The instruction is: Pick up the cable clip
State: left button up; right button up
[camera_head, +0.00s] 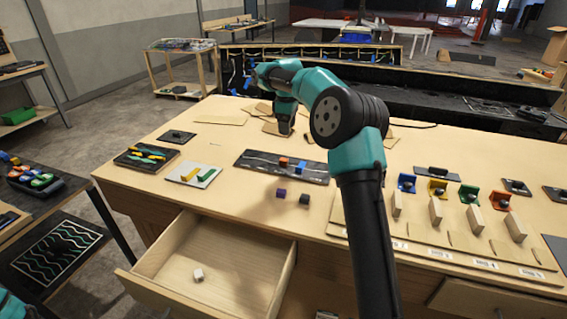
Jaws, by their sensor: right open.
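Small clip-like blocks lie around the middle of the wooden table. An orange one (283,162) and a blue one (300,166) sit on a dark board (255,160) with a pale cable line. A purple one (281,193) and a black one (305,199) lie loose in front of it. I cannot tell which is the cable clip the task names. My right gripper (284,130) is open, pointing down over the far part of the table, beyond the board; its fingertips are small and hard to see. My left gripper is out of view; only a bit of teal shows at the lower left corner.
An open drawer (160,282) at the front holds a small white block (198,275). A white plate (194,174) and a dark tool tray (145,157) lie left. A wooden rack (420,238) with upright blocks and coloured brackets stands right. Flat cardboard pieces lie at the back.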

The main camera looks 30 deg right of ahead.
send_over(287, 160)
notch_tip(287, 160, down, 9)
jog(key=shift+a+f, duration=0.1)
jog(key=shift+f, duration=0.1)
jog(key=shift+f, duration=0.1)
jog(key=shift+f, duration=2.45)
grip_shut()
